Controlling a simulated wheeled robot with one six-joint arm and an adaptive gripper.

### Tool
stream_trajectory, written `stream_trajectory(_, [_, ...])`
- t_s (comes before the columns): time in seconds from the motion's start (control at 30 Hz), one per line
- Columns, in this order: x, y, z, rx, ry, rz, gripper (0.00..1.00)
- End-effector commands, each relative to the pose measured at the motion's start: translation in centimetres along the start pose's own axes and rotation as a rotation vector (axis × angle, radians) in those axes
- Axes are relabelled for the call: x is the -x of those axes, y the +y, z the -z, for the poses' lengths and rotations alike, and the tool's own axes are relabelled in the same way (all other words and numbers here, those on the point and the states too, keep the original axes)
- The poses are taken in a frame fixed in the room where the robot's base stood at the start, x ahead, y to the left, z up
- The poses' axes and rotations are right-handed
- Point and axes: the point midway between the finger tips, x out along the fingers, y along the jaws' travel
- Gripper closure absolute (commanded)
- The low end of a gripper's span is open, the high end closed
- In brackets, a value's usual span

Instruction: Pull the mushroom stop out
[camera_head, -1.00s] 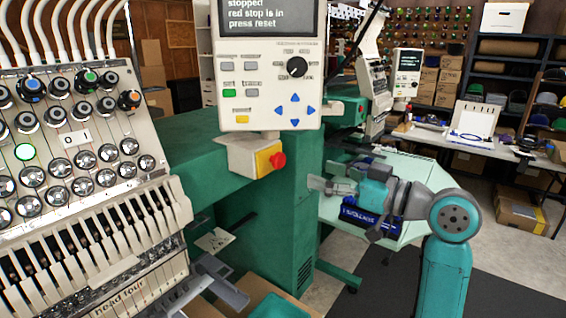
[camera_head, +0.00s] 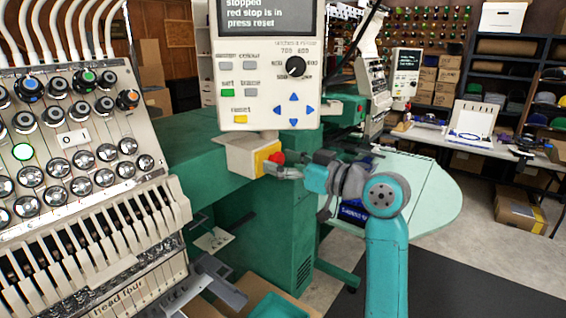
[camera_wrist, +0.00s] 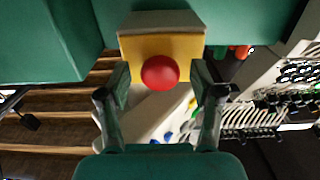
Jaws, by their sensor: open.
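The red mushroom stop (camera_head: 277,158) sits on the yellow face (camera_head: 266,160) of a small beige box (camera_head: 240,157) below the control panel. In the wrist view the round red stop (camera_wrist: 160,72) is centred in front of the yellow plate (camera_wrist: 137,52). My gripper (camera_head: 285,170) is right at the stop in the head view. In the wrist view its two open fingers (camera_wrist: 160,84) stand on the left and right of the stop, with a gap visible on each side. The panel screen (camera_head: 268,17) reads "stopped, red stop is in, press reset".
The control panel (camera_head: 267,85) with blue arrow keys, a knob and a yellow reset key (camera_head: 240,119) is just above. The green machine body (camera_head: 272,240) stands below and behind. A pale green table (camera_head: 425,190) lies behind my arm. Dark floor is clear at the lower right.

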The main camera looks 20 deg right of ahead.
Motion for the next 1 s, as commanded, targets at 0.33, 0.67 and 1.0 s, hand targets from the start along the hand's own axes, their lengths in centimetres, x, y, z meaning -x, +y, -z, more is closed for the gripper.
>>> stream_trajectory(0.33, [0.0, 0.0, 0.0, -0.001, 0.000, 0.000, 0.97])
stream_trajectory(0.67, [1.2, 0.0, 0.0, -0.001, 0.001, 0.000, 1.00])
stream_trajectory(1.0, [1.2, 0.0, 0.0, -0.001, 0.000, 0.000, 0.35])
